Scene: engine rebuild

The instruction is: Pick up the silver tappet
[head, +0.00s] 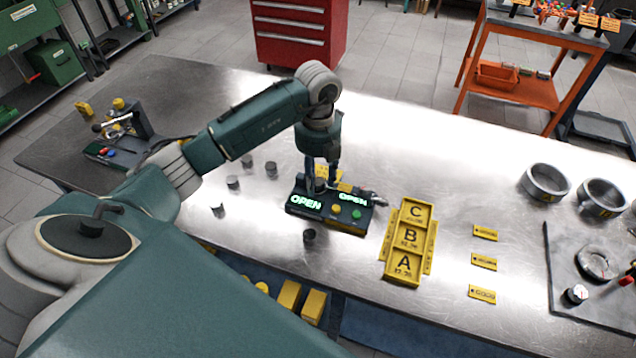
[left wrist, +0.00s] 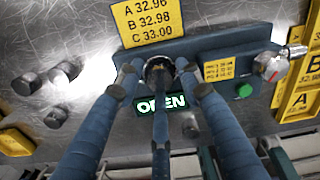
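My left gripper (head: 321,178) points down over the dark gauge block (head: 347,222) with two lit OPEN displays. In the left wrist view its fingers (left wrist: 157,80) are spread around a round socket (left wrist: 158,66) in the block, with gaps between them. A grey cylindrical rim shows in the socket, partly hidden by the middle finger; I cannot tell whether it is a tappet. Several small grey tappets stand on the table, such as one left of the block (head: 271,168) and one in front of it (head: 309,236). Which is the silver one is unclear. My right gripper is out of view.
A yellow tray marked A, B, C (head: 433,238) stands right of the block. A yellow size card (left wrist: 148,20) stands behind the block. Yellow labels (head: 485,232), metal rings (head: 546,182) and a dark mat (head: 590,305) lie farther right.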

